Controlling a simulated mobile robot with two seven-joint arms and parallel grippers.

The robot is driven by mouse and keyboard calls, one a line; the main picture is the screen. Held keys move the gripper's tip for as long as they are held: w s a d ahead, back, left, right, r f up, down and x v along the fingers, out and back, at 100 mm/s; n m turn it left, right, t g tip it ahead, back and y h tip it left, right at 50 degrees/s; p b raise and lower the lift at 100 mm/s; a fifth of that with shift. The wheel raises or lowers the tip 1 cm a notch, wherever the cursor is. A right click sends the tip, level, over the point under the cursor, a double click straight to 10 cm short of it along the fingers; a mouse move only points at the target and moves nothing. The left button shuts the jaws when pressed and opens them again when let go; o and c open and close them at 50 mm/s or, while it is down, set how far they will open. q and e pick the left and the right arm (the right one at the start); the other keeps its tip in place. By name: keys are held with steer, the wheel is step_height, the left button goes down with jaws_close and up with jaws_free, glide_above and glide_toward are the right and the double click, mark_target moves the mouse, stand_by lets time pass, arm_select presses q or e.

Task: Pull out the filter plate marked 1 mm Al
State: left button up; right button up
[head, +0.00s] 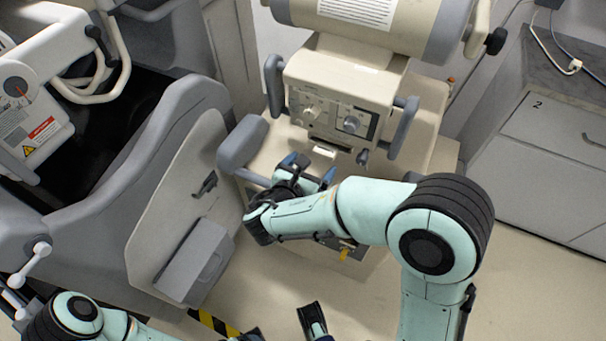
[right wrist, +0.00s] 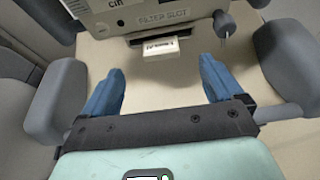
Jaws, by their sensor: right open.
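A white filter plate (right wrist: 160,47) sticks out of the dark slot under the "FILTER SLOT" lettering on the beige machine head. Its small label is too blurred to read. It also shows in the head view (head: 324,151), above my right gripper (head: 308,167). In the right wrist view my right gripper (right wrist: 163,88) is open and empty. Its blue fingers stand wide apart, below and to either side of the plate, not touching it. My left gripper (head: 282,328) shows at the bottom edge of the head view, fingers apart and empty, partly cut off.
The beige machine head (head: 340,90) has knobs, and grey handles (head: 403,128) flank it. A grey rounded pad (head: 242,143) lies close left of my right gripper. A grey cabinet (head: 545,150) stands at right. Floor is clear at lower middle.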

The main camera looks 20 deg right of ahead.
mark_target(326, 148)
arm_select(q)
steer(key=shift+w+a+f+t+b, duration=0.25)
steer(key=shift+w+f+b, duration=0.15)
steer(key=shift+w+f, duration=0.15)
steer(key=shift+w+a+f+t+b, duration=0.25)
steer(key=shift+w+f+b, duration=0.15)
steer(key=shift+w, duration=0.2)
arm_select(e)
steer(key=x, duration=0.9)
steer(key=shift+f, duration=0.1)
steer(key=shift+c, duration=0.3)
steer(key=shift+a, duration=0.1)
steer(key=c, duration=1.1)
